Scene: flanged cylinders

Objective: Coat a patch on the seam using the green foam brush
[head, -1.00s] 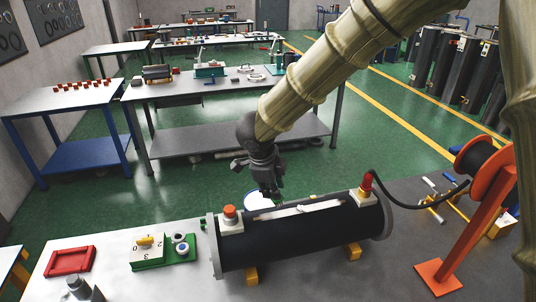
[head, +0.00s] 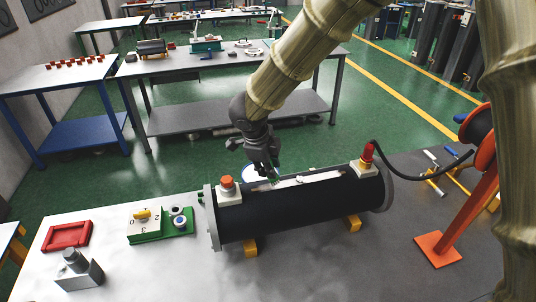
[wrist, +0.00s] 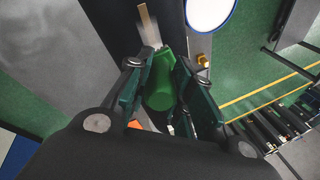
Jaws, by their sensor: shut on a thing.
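A black flanged cylinder (head: 300,213) lies on its side on the bench. A pale seam strip (head: 312,180) runs along its top. My gripper (head: 268,170) is over the left part of the strip, pointing down. In the wrist view my gripper (wrist: 162,68) is shut on the green foam brush (wrist: 161,82), whose green body sits between the fingers. The pale strip (wrist: 148,27) shows just beyond the brush, white near it and tan farther on. The brush tip is at or very near the strip; contact cannot be told.
An orange-capped fitting (head: 227,184) stands left of the strip, a red-capped one (head: 367,158) with a black hose at the right. A round white-topped container (wrist: 210,12) is behind the cylinder. A red tray (head: 68,236) and a green-based block (head: 160,226) are at left.

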